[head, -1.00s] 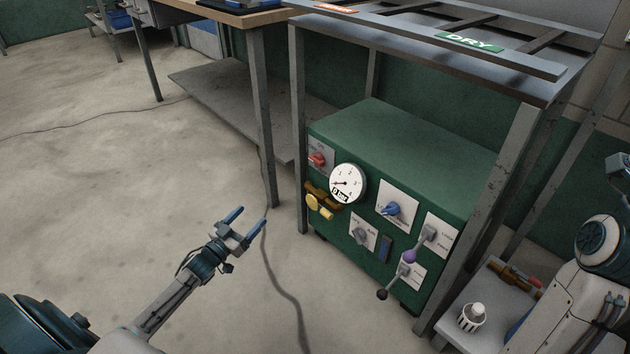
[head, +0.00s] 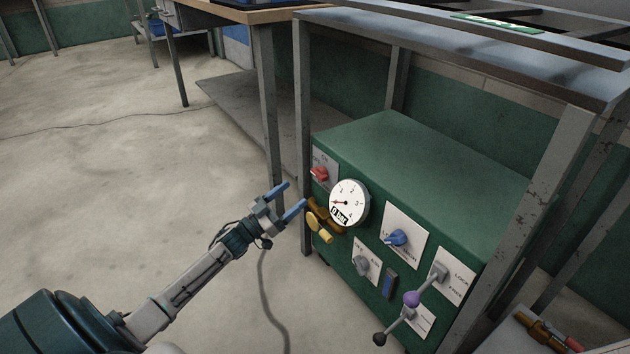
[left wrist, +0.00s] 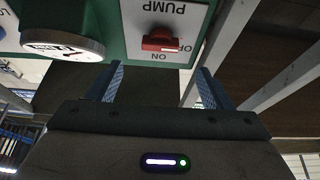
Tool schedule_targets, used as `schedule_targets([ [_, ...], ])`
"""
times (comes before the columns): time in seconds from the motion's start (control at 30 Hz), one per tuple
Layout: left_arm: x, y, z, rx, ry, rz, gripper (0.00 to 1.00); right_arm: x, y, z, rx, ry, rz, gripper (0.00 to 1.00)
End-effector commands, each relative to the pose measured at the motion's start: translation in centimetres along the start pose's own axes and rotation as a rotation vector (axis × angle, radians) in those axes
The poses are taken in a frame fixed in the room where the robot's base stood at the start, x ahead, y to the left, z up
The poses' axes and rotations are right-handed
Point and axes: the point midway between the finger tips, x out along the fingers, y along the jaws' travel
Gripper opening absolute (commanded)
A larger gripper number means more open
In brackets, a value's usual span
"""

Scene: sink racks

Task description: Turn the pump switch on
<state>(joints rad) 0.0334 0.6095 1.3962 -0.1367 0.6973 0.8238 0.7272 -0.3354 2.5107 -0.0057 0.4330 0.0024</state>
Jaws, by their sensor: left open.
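The pump switch is a red knob (head: 320,173) on a white plate at the upper left of the green box's (head: 400,155) front. In the left wrist view the red knob (left wrist: 160,40) sits under the word PUMP, with ON and OFF marks beside it; the picture is upside down. My left gripper (head: 294,196) is open and empty, just left of the box front and a little below the knob, apart from it. In the left wrist view its blue fingers (left wrist: 160,82) straddle the knob's line of sight. My right gripper is not in view.
A round white gauge (head: 349,203) and a brass valve with a yellow handle (head: 325,235) sit close by the knob. A blue knob (head: 397,237), a grey knob (head: 362,266) and levers (head: 411,298) are further right. A metal frame leg (head: 302,120) stands at the box's left edge.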

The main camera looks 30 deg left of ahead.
Motion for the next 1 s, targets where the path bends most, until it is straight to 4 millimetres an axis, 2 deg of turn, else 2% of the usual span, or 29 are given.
schedule_targets([
  [0.13, 3.0, 0.0, 0.2, 0.002, 0.007, 0.0, 0.74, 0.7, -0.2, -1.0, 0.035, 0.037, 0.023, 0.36],
  [0.3, 6.1, 0.0, 0.1, 0.002, 0.005, -0.001, 0.74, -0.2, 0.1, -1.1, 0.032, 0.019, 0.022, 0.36],
  [0.4, 7.3, 0.0, 0.1, 0.001, 0.003, 0.0, 0.74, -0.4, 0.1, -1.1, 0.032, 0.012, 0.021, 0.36],
  [0.6, 8.4, 0.0, 0.0, 0.001, 0.0, -0.002, 0.74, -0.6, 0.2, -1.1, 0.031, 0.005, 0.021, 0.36],
  [0.83, 8.4, 0.0, 0.0, 0.001, -0.001, -0.001, 0.74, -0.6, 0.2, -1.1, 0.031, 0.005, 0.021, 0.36],
  [0.87, 8.4, 0.0, 0.0, 0.001, -0.001, -0.001, 0.72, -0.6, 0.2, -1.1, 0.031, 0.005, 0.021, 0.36],
  [1.0, 8.4, 0.0, 0.0, 0.001, 0.0, -0.001, 0.44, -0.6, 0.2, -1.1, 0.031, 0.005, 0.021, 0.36],
])
